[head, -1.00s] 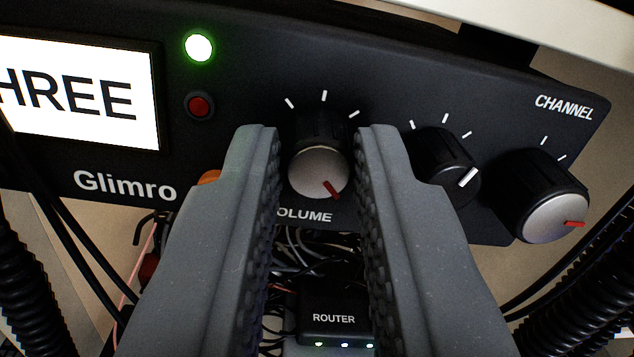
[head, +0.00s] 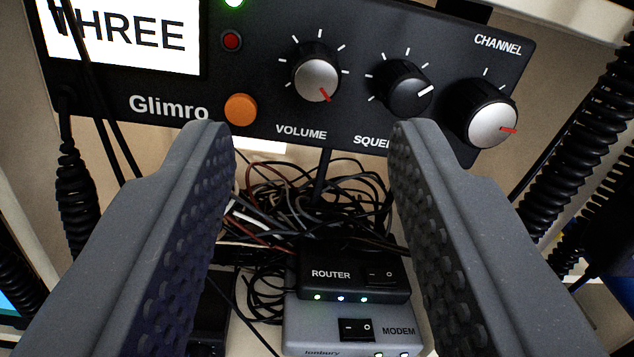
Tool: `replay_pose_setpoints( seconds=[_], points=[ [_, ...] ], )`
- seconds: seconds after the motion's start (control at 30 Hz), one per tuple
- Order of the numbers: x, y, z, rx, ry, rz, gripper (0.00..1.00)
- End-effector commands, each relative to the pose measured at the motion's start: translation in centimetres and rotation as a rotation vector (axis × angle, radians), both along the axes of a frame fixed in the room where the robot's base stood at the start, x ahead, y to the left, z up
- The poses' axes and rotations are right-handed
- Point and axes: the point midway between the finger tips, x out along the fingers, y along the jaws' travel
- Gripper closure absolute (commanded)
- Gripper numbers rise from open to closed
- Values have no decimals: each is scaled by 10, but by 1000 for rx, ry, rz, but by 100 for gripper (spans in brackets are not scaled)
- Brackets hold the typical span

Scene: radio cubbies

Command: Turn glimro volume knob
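The Glimro radio (head: 260,60) is a black panel across the top of the head view. Its volume knob (head: 317,78) has a silver face, with a red pointer mark toward the lower right, and stands above the VOLUME label. My gripper (head: 312,130) is open and empty. Its fingers are spread wide, with the tips lower in the picture than the volume knob, one to each side of it. The fingers do not touch the knob. The right fingertip covers part of the squelch label.
A dark squelch knob (head: 406,88) and a silver channel knob (head: 490,122) sit right of the volume knob. An orange button (head: 241,109) and a red button (head: 231,41) are left. Below are tangled cables (head: 290,200), a router (head: 350,272) and a modem (head: 390,333).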

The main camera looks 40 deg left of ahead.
Motion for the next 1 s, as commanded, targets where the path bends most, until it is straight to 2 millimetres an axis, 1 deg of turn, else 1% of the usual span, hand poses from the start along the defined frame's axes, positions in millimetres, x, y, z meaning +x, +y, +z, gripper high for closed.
replay_pose_setpoints(
  seconds=[0.1,0.23,0.73,0.8,0.87,0.97,1.0],
  points=[
    [-4,-11,-2,-2,2,2,60],
    [-8,-18,-4,-1,2,4,60],
    [-7,-23,-2,-3,0,-4,60],
    [-2,-28,3,-14,-6,-25,60],
    [5,-37,15,-27,-18,-59,60],
    [20,-62,45,-59,-39,-154,60],
    [26,-75,58,-73,-41,-201,60]
  ],
)
